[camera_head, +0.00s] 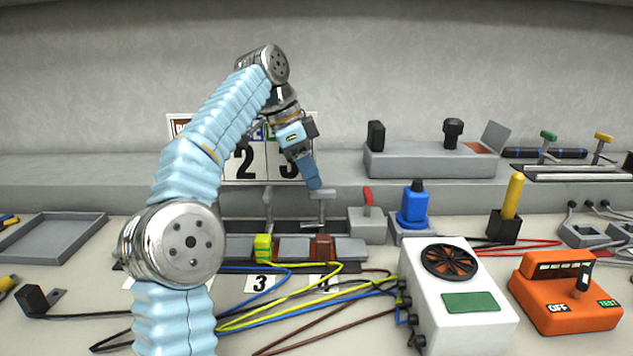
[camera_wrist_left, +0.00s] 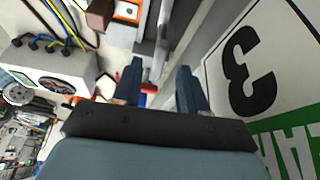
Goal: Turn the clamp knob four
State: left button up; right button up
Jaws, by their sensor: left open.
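Two grey T-handled clamp knobs stand behind the terminal blocks. The right clamp knob (camera_head: 320,206) is directly below my left gripper (camera_head: 314,184); the other clamp knob (camera_head: 268,206) is to its left. My left gripper comes down from above, with its blue fingertips right at the top of the right knob. In the left wrist view my left gripper (camera_wrist_left: 160,78) has its two fingers apart, with a grey metal part (camera_wrist_left: 164,38) showing beyond the gap. I cannot tell whether they touch. The label under the right clamp is partly covered by wires, so its number is unclear. My right gripper does not show.
A number board (camera_head: 245,165) stands behind my arm. A red-handled lever (camera_head: 367,200) and a blue plug (camera_head: 414,204) are right of the clamps. Blue, yellow and brown wires run in front to a white fan box (camera_head: 470,310). An orange tester (camera_head: 560,315) is at right.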

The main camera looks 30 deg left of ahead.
pick_arm(q)
jog(key=s+a, duration=0.7)
jog(key=a, duration=0.2)
jog(key=shift+a+f, duration=0.1)
jog(key=o, duration=0.5)
jog(key=shift+w, duration=0.15)
jog(key=shift+c, duration=0.2)
jog(key=o, duration=0.3)
jog(key=w+d+n, duration=0.1)
jog(key=n, duration=0.1)
jog(key=w+d+n+y, duration=0.1)
jog(key=d+n, duration=0.1)
jog(key=n, duration=0.1)
jog(key=shift+w+d+g, duration=0.1)
jog(key=shift+w+g, duration=0.2)
jog(key=shift+w, duration=0.05)
jog(key=shift+o, duration=0.2)
jog(key=n+t+y, duration=0.1)
jog(key=n+y, duration=0.4)
jog(key=n, duration=0.8)
send_near(322, 191)
jog(key=x, duration=0.8)
jog(key=shift+f, duration=0.2)
